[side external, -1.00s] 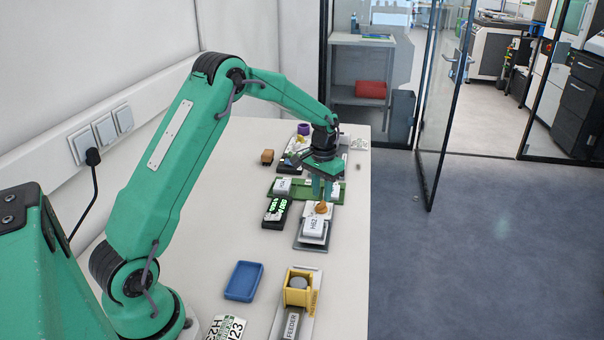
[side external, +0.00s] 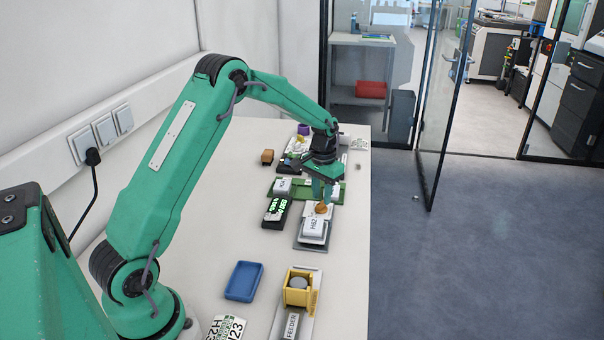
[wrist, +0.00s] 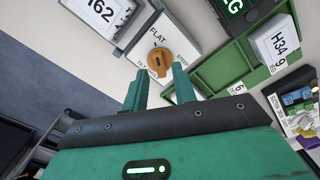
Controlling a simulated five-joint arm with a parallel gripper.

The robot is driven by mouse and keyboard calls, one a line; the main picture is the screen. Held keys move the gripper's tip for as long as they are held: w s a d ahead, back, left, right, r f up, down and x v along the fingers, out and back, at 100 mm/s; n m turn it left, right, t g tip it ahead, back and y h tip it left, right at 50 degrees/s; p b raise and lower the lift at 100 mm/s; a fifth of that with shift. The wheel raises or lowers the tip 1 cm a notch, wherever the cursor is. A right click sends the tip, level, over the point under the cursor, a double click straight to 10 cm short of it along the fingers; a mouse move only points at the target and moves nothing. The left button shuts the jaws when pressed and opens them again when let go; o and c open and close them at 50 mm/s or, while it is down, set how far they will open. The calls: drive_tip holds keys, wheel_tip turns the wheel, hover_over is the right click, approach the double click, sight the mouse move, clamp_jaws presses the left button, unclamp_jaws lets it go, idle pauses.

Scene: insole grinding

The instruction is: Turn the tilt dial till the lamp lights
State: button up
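The orange tilt dial (wrist: 158,62) sits on a white plate with printed words around it, one reading FLAT. It also shows in the side view (side external: 321,208), just under my gripper (side external: 324,198). In the wrist view my gripper (wrist: 159,69) is open, its two green fingers apart, with the dial between and just beyond their tips. I cannot tell whether either finger touches it. The dial's slot points roughly up and down in that view. I cannot pick out a lit lamp near the dial.
A white H62 block (side external: 313,226) stands beside the dial. A green tray (wrist: 207,72) holds a white H34 block (wrist: 277,44). A blue tray (side external: 244,281) and yellow feeder (side external: 298,288) stand nearer.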

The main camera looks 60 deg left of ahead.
drive_tip(key=shift+f, duration=1.25)
drive_tip(key=shift+r, duration=0.1)
idle(0.6)
clamp_jaws()
drive_tip(key=m, duration=1)
drive_tip(key=shift+c, duration=1.4)
unclamp_jaws()
drive_tip(key=shift+m, duration=0.3)
drive_tip(key=shift+o, duration=1.4)
